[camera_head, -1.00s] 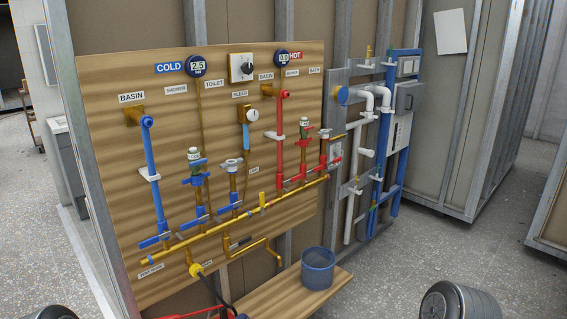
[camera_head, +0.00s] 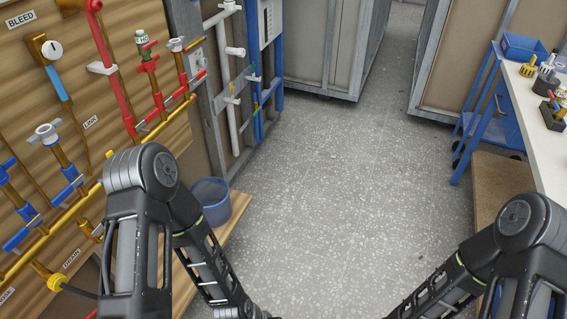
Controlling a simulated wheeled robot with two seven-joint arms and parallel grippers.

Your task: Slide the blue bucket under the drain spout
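The blue bucket (camera_head: 212,203) stands upright near the right end of a low wooden shelf (camera_head: 228,229), below the pipe board. My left arm passes in front of it and hides part of its left side. The drain spout cannot be told for sure; a brass pipe labelled DRAIN (camera_head: 82,232) runs low on the board, partly behind my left arm. Both my arms reach down toward the bottom edge of the head view. Neither gripper's fingers show in the picture.
The board with red, blue and brass pipes (camera_head: 148,127) stands at the left. A white-topped workbench (camera_head: 538,110) with fittings and a blue cart (camera_head: 487,110) stand at the right. The speckled floor (camera_head: 330,190) between is clear.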

